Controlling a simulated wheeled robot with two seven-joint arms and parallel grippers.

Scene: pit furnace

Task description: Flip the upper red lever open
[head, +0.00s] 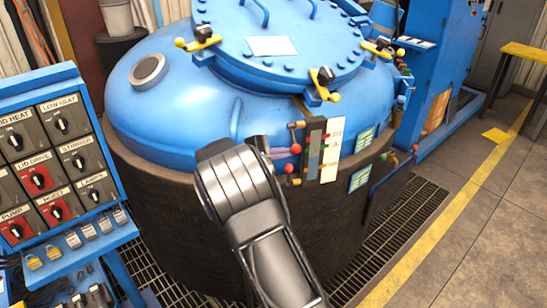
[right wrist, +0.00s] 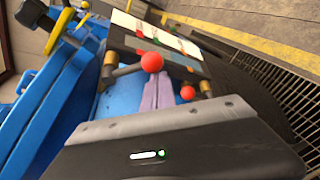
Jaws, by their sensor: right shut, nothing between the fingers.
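The upper red lever (head: 299,124) has a round red knob and sits on the side of a dark gauge block at the furnace front. In the wrist view the fingertips (right wrist: 163,80) appear just below the upper knob; contact cannot be told. My left gripper is out of view.
The blue furnace (head: 180,110) with its bolted lid (head: 290,45) fills the middle. A switch panel (head: 60,140) with padlocks stands at left. A floor grating (head: 400,225) lies right of the dark furnace base. A blue cabinet (head: 440,70) stands behind right.

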